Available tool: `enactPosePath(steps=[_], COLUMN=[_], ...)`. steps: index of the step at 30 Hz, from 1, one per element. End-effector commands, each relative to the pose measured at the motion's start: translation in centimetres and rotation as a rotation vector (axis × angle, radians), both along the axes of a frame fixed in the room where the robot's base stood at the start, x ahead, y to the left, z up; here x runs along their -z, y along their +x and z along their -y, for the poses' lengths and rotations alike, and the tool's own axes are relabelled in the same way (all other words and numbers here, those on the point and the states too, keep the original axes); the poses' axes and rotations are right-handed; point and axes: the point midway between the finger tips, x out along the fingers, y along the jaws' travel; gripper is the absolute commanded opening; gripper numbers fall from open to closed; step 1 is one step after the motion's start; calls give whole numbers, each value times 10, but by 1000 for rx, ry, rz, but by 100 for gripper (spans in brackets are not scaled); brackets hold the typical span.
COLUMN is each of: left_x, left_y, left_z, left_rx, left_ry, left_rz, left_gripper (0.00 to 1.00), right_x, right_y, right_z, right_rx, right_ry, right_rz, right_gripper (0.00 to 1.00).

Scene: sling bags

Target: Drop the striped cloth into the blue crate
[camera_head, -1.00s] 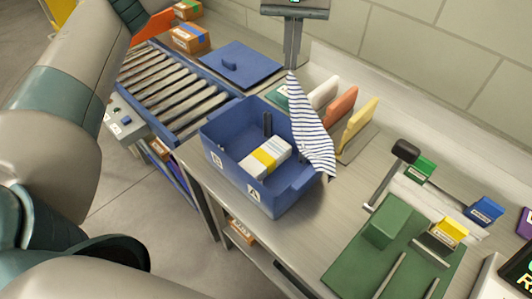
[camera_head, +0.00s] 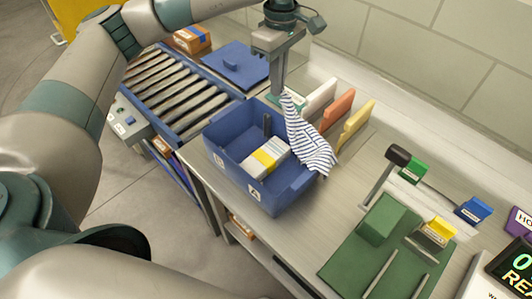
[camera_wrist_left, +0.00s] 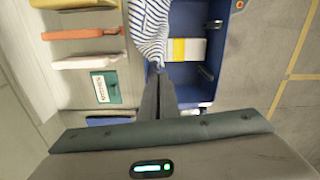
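The blue-and-white striped cloth (camera_head: 309,147) hangs from my left gripper (camera_head: 279,92), which is shut on its top corner. The cloth slants down to the right, across the back right rim of the blue crate (camera_head: 273,198); I cannot tell whether it touches the rim. In the left wrist view the cloth (camera_wrist_left: 148,30) hangs beyond the closed fingers (camera_wrist_left: 158,85), beside the crate (camera_wrist_left: 195,85). The crate holds a white box with a yellow band (camera_head: 264,158). My right gripper is not in view.
Upright white, orange and yellow panels (camera_head: 338,108) stand behind the crate. A roller conveyor (camera_head: 182,95) and a blue lid (camera_head: 236,62) lie to the left. A green board (camera_head: 375,245) and a black-topped lever (camera_head: 397,155) are at right. Bare table lies between the crate and board.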

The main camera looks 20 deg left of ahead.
Motion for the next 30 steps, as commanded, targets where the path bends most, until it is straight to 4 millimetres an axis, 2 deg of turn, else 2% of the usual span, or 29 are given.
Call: enactPosePath(steps=[30], left_x=[18], left_y=[-48], left_z=[-16], left_rx=[-1086], left_ry=[13], left_rz=[9], left_gripper=[0], right_x=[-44], right_y=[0], right_z=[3], right_rx=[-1], right_ry=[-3], right_rz=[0], right_gripper=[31])
